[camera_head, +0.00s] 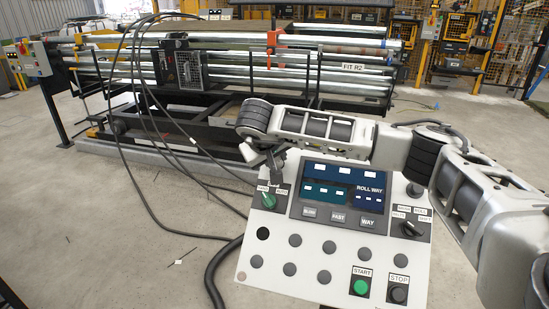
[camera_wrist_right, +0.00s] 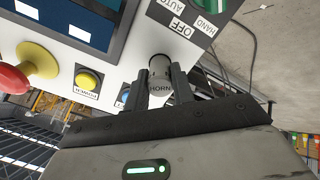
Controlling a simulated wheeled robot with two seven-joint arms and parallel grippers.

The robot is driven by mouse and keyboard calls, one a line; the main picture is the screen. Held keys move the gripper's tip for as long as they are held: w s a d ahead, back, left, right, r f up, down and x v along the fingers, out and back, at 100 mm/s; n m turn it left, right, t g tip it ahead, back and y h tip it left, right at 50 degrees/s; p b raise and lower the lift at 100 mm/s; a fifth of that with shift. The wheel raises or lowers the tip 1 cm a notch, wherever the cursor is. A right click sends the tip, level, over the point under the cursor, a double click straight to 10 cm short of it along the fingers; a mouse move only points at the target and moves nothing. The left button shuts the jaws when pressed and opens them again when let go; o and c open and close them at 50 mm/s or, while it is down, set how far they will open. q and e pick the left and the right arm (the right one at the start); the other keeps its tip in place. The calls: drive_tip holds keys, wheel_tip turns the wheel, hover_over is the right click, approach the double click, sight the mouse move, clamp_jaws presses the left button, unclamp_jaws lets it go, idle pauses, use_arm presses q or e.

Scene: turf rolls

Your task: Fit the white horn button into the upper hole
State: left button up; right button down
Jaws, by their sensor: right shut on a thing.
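The white control panel (camera_head: 325,240) fills the lower middle of the head view. My right gripper (camera_head: 268,158) is at its upper left corner, above the green selector switch (camera_head: 268,201). In the wrist view my right gripper (camera_wrist_right: 160,82) is shut on a short pale grey cylinder, the horn button (camera_wrist_right: 160,66), with its fingers on either side. A HORN label (camera_wrist_right: 160,88) shows between the fingers. The button's far end is close to the panel edge; I cannot tell whether it is in a hole. A dark round opening (camera_head: 263,233) shows low on the panel's left. My left gripper is out of view.
In the wrist view a red mushroom button (camera_wrist_right: 14,78) and a yellow button (camera_wrist_right: 88,80) stand out beside the gripper. Thick black cables (camera_head: 150,120) hang left of the panel. A roller machine (camera_head: 280,80) stands behind, with open concrete floor (camera_head: 120,240) at left.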

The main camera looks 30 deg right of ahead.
drive_tip(key=shift+b+x, duration=0.4)
drive_tip(key=shift+x, duration=0.6)
drive_tip(key=c, duration=1.1)
unclamp_jaws()
drive_tip(key=b+v, duration=0.1)
drive_tip(key=v, duration=1.5)
drive_tip(key=shift+d, duration=0.1)
